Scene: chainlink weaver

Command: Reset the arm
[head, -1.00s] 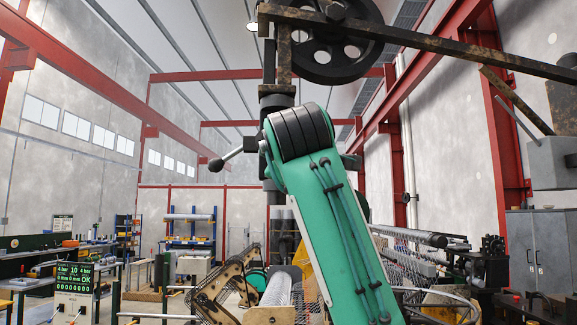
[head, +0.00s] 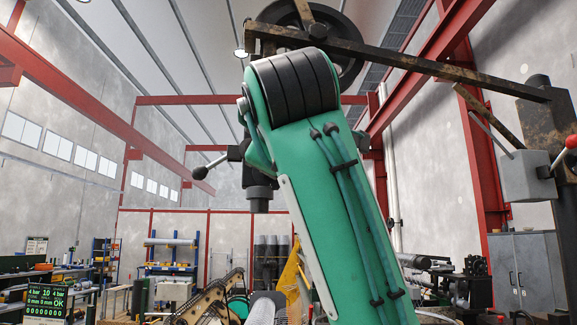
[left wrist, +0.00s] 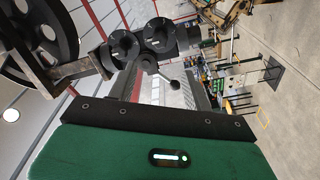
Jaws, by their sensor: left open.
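One of my green arms fills the middle of the head view, rising from the lower right to a black ribbed joint; no fingertips show there. In the left wrist view, my green gripper housing and black crossbar fill the bottom. Two dark ribbed fingers of my left gripper (left wrist: 158,76) stand apart, with no object seen held between them. A lever with a dark ball knob (left wrist: 174,84) shows beyond the gap; I cannot tell its distance. My right gripper is not in view.
A machine with a large dark handwheel (head: 297,42) and a long rusty beam (head: 420,66) stands close above and behind the arm. A grey box with a red-knobbed lever (head: 528,177) is at the right. A display panel (head: 46,301) stands at lower left.

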